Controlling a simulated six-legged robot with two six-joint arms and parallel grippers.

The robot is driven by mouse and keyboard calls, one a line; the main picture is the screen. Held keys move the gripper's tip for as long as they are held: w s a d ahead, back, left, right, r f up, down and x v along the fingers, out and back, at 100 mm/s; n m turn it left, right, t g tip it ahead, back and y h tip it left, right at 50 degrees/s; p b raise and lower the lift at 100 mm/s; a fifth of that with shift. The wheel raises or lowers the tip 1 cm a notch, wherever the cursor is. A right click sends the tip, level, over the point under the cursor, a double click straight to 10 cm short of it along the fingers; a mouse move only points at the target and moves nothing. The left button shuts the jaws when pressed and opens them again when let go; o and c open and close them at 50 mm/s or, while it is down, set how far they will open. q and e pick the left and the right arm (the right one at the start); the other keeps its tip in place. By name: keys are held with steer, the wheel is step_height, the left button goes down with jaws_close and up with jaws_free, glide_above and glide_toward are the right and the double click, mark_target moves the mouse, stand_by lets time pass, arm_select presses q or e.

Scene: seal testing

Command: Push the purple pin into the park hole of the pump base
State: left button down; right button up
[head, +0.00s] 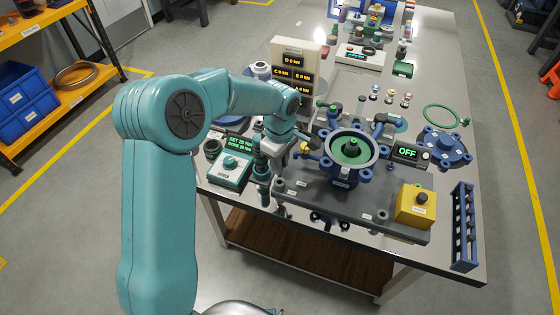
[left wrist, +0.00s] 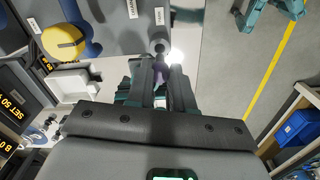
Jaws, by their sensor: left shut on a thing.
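My left gripper (head: 268,186) points down at the plate's left end. In the left wrist view its fingers (left wrist: 159,76) are shut on the purple pin (left wrist: 161,75), of which only a small patch shows between them. A grey rounded piece (left wrist: 158,46) lies just beyond the fingertips. The park hole is not discernible, nor whether the pin is in it. My right gripper is out of view.
A teal box with a knob (head: 229,170) stands left of the gripper. A yellow round part (left wrist: 63,40) is near the gripper.

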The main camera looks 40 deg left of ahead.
arm_select(q)
steer(key=shift+f, duration=0.1)
steer(key=shift+f+b, duration=1)
steer(key=shift+f, duration=0.1)
steer(key=shift+f+b, duration=0.6)
steer(key=shift+f, duration=0.1)
steer(key=shift+f+b, duration=0.95)
stand_by(0.6)
steer(key=c, duration=0.9)
jaws_free()
steer(key=shift+r, duration=0.1)
